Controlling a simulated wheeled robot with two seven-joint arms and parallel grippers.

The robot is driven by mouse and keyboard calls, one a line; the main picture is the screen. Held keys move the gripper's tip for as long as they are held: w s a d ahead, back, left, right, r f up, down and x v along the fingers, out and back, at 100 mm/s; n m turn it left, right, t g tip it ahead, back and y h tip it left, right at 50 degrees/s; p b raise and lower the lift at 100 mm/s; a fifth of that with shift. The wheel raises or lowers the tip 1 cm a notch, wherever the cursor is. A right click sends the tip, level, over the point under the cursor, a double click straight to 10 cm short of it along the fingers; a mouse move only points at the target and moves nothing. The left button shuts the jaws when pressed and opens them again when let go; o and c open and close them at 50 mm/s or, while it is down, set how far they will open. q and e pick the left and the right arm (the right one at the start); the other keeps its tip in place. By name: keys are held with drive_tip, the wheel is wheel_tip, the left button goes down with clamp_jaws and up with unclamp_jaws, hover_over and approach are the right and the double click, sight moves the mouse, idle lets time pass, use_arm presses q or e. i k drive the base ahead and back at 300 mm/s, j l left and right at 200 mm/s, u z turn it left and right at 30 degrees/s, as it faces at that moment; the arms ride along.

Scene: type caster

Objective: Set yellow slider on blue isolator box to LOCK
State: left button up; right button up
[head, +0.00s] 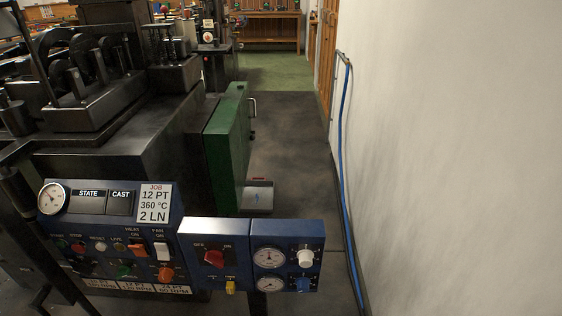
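The blue isolator box (193,258) is at the lower middle of the head view, between the wider control panel and a gauge box. The small yellow slider (230,287) is at the lower right of the box, below the red switch. The small markings beside the slider are too small to read, so I cannot tell its setting. Neither of my grippers shows in this view.
A gauge box (288,233) with dials, a white knob (305,258) and a blue knob (304,285) adjoins on the right. The control panel (110,205) with switches adjoins on the left. A green cabinet (225,155) stands behind. Open floor (290,140) lies before the white wall (450,150).

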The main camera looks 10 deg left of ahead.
sight(231, 286)
drive_tip(key=i+j+u, duration=0.1)
drive_tip(key=u, duration=0.85)
drive_tip(key=j+z, duration=0.3)
drive_tip(key=j, duration=0.45)
drive_tip(key=j+z, duration=0.25)
drive_tip(key=j, duration=0.5)
